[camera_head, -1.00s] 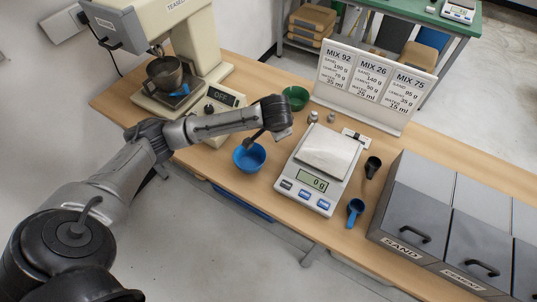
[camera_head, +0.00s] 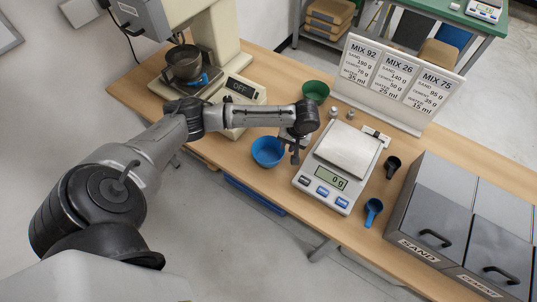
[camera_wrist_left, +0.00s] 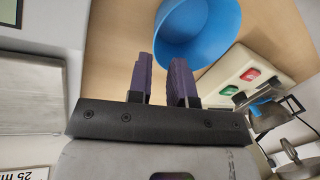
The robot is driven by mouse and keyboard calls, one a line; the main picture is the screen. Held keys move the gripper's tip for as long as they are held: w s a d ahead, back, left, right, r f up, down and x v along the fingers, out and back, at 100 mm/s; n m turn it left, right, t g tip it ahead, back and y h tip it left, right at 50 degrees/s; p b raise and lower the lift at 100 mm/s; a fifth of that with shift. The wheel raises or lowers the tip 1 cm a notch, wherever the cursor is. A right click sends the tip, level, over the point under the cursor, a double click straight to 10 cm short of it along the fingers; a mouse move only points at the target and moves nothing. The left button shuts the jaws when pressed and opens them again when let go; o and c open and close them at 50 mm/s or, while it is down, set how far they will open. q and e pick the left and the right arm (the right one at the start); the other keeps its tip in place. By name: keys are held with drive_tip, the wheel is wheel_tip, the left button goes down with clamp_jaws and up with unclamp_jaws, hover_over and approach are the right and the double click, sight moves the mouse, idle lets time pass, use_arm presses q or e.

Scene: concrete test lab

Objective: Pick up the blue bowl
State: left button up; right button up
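The blue bowl (camera_head: 268,153) stands upright on the wooden table, left of the scale. In the left wrist view the bowl (camera_wrist_left: 195,35) is cut by the top edge, just beyond the fingertips. My left gripper (camera_head: 296,153) hangs just right of the bowl, between it and the scale. I cannot tell whether a finger touches the bowl. My right gripper is not in view.
The scale (camera_head: 345,152) reading 0 g is close on the gripper's right. A green bowl (camera_head: 315,91) stands behind. The mixer (camera_head: 240,92) with a metal bowl (camera_head: 185,62) is at the left. Blue (camera_head: 373,211) and black (camera_head: 392,166) scoops lie right of the scale.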

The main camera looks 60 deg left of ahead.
sight(280, 157)
use_arm(q)
drive_tip(key=shift+b+x, duration=0.55)
drive_tip(key=shift+x, duration=4.45)
clamp_jaws()
